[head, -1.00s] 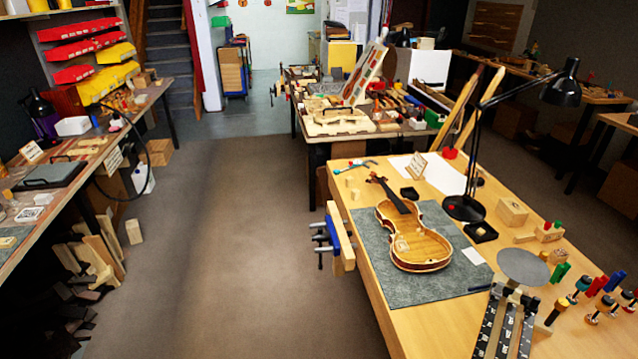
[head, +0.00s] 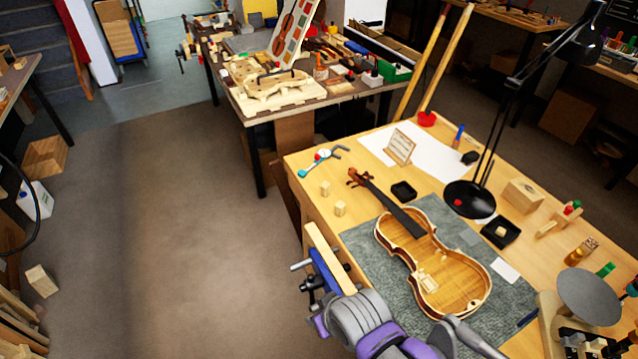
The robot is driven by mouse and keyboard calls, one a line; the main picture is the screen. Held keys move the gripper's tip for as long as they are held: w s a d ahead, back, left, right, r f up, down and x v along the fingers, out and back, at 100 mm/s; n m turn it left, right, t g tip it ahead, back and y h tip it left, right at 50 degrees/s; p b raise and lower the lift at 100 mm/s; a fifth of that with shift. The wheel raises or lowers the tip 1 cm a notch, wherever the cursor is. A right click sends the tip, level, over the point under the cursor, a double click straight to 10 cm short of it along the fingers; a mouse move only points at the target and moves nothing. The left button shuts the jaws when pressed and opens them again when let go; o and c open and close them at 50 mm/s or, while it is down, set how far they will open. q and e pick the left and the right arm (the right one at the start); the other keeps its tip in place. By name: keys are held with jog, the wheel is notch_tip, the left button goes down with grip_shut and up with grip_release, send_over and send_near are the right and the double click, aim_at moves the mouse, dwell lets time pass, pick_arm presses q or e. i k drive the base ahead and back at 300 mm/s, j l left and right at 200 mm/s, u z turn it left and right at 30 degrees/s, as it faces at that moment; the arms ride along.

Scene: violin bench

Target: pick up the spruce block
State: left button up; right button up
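Two small pale wooden blocks stand on the near bench, left of the violin's neck: one farther back (head: 325,188) and one nearer (head: 340,208). A larger pale wooden block (head: 523,195) lies right of the lamp base. I cannot tell from the picture which of them is the spruce block. None is held or covered. A grey and purple link of my arm crosses the bottom middle, in front of the bench's near edge. No gripper fingers show, so neither gripper can be seen.
The open violin body (head: 436,275) lies on a grey mat (head: 378,262). A blue vise (head: 328,272) sits on the bench's left edge. A black lamp (head: 470,199), a small black tray (head: 404,191), a card stand (head: 400,147) and a round grey disc (head: 588,296) stand around.

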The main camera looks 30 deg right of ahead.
aim_at(340, 209)
jog(key=i+z, duration=0.35)
jog(key=i+j+z, duration=0.55)
jog(key=i+z, duration=0.15)
jog(key=i+j+z, duration=0.25)
jog(key=z, duration=0.15)
jog(key=i+j+z, duration=0.25)
jog(key=j+z, duration=0.15)
jog(key=i+j+z, duration=0.15)
jog(key=j+z, duration=0.25)
jog(key=i+j+z, duration=0.1)
jog(key=j+z, duration=0.3)
